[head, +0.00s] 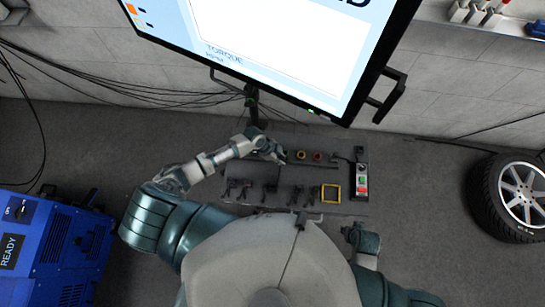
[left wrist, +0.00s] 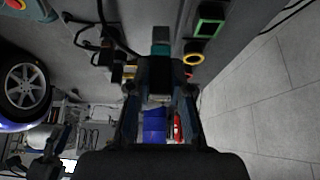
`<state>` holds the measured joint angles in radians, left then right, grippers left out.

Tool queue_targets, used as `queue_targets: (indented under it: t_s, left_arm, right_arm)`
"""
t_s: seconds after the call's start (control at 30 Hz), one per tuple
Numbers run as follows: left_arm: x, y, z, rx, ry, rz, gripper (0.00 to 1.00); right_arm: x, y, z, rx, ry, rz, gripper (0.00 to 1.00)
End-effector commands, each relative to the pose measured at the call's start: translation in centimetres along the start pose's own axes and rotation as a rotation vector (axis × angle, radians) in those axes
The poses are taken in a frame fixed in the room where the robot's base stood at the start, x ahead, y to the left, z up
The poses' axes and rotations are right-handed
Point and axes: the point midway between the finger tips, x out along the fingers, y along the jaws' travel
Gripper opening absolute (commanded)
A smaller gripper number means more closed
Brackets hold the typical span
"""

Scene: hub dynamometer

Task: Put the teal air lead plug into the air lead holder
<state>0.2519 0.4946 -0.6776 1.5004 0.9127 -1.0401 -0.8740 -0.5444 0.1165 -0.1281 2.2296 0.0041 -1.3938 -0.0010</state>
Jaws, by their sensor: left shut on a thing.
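My left gripper (head: 280,157) reaches over the middle of the panel (head: 240,178) in the head view. It also shows in the left wrist view (left wrist: 160,84), its fingers closed on a dark piece. A teal part, which looks like the air lead plug (left wrist: 160,48), shows just beyond the fingertips. Whether the plug touches anything is hidden. I cannot tell which panel fitting is the air lead holder. My right gripper (head: 354,232) is low at the right of the panel, too small to read its jaws.
The panel carries a yellow ring (head: 300,155), a red ring (head: 318,156), a yellow square frame (head: 331,193) and several dark fittings. A button box (head: 361,181) stands at its right. A big screen (head: 290,45) is above, a blue machine (head: 55,250) left, a wheel (head: 510,197) right.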

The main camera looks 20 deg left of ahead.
Motion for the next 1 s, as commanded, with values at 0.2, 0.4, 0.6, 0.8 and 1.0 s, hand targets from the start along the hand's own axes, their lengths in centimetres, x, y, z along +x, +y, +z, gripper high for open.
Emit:
queue_targets:
  t_s: [0.2, 0.4, 0.6, 0.8, 1.0]
  left_arm:
    - [-0.3, 1.4, 0.3, -0.001, 0.001, 0.001, 0.0]
    - [-0.4, 2.7, 0.5, -0.001, 0.001, 0.0, 0.0]
    - [-0.6, 4.0, 0.6, 0.0, 0.001, 0.001, 0.0]
    - [-0.6, 5.3, 0.8, 0.0, 0.001, 0.002, 0.0]
    - [-0.8, 6.6, 1.1, -0.001, 0.0, 0.001, 0.0]
  right_arm:
    - [-1.2, 0.0, -0.5, 0.0, 0.004, 0.002, 0.4]
    - [-1.9, 0.0, -0.8, 0.0, 0.007, 0.002, 0.4]
    - [-2.7, 0.0, -1.1, 0.0, 0.01, 0.003, 0.4]
    - [-3.5, 0.1, -1.3, 0.0, 0.012, 0.003, 0.4]
    - [-4.2, 0.1, -1.6, 0.0, 0.014, 0.004, 0.4]
